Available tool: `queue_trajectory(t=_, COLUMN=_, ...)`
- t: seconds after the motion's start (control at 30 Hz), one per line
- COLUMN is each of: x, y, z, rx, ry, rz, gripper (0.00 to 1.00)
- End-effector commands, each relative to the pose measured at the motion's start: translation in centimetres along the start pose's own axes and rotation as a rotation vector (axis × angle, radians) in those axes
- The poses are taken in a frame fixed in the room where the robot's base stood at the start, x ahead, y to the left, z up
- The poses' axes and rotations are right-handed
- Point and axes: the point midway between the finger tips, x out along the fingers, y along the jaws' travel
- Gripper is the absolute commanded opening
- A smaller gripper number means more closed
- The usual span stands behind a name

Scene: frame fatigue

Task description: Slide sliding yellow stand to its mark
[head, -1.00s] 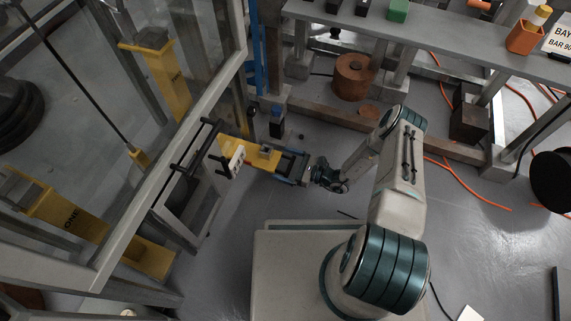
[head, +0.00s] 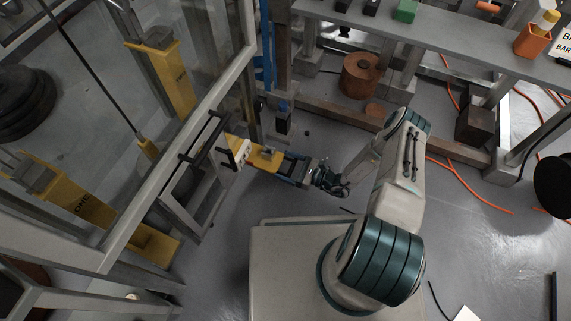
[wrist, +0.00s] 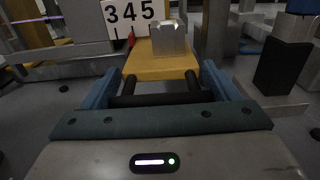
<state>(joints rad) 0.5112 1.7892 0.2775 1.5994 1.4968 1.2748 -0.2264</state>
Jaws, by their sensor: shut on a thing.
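The yellow stand (head: 265,159) is a low yellow bar at the lower side of the grey frame post. A white number plate (head: 238,153) and a small metal block (head: 270,151) are on it. In the wrist view the yellow stand (wrist: 160,67) lies straight ahead, with the plate reading 3 4 5 (wrist: 128,14) and the metal block (wrist: 168,40). My gripper (head: 289,168) is shut on the stand's near end. In the wrist view its blue fingers (wrist: 158,88) flank a dark handle (wrist: 152,100) joined to the stand. I cannot make out the mark.
A grey frame (head: 185,155) with black handle bars stands close left of the stand. Another yellow piece (head: 80,205) lies beyond it. A copper-coloured cylinder (head: 361,77) stands under the bench (head: 450,42) at the back. An orange cable (head: 465,185) lies on the floor at right.

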Motion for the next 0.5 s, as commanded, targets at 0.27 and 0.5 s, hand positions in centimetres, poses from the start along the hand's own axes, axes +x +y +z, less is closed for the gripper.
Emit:
queue_trajectory(t=0.27, x=0.0, y=0.0, z=-0.1, rx=0.003, ry=0.001, rz=0.001, gripper=1.00)
queue_trajectory(t=0.5, x=-1.3, y=0.0, z=0.1, rx=0.002, ry=0.002, rz=0.001, gripper=1.00)
